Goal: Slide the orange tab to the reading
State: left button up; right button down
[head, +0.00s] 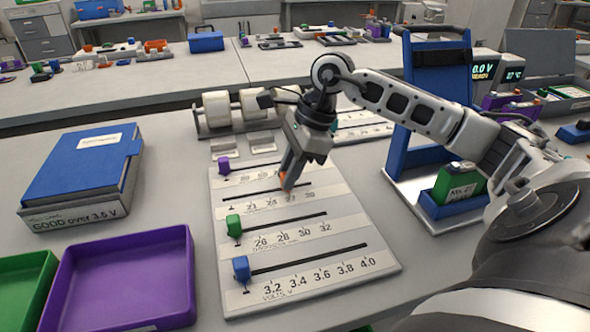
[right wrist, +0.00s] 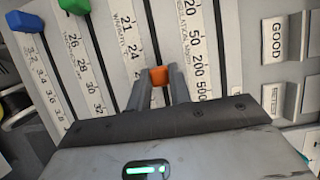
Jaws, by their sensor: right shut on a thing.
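The white slider board (head: 377,277) lies on the bench with several slotted scales. My right gripper (head: 286,184) reaches down over its second row and is shut on the orange tab (head: 283,179). The right wrist view shows the orange tab (right wrist: 159,76) between the fingertips (right wrist: 160,84), just past the 24 mark. The gripper hides part of that slot and scale. A display (head: 514,73) at the right back carries a small number that is hard to read; the display beside it (head: 484,71) shows volts. My left gripper is not in view.
Purple (head: 224,166), green (head: 234,226) and blue tabs (head: 241,268) sit at the left ends of the other slots. A blue binder (head: 85,165) and a purple tray (head: 125,285) lie left.

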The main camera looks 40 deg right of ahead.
jog(key=c, duration=1.3)
grip_release()
jog(key=shift+r, duration=0.1)
jog(key=p+v, duration=0.1)
jog(key=v, duration=1.4)
jog(key=shift+d+r, duration=0.2)
jog(key=shift+r, duration=0.15)
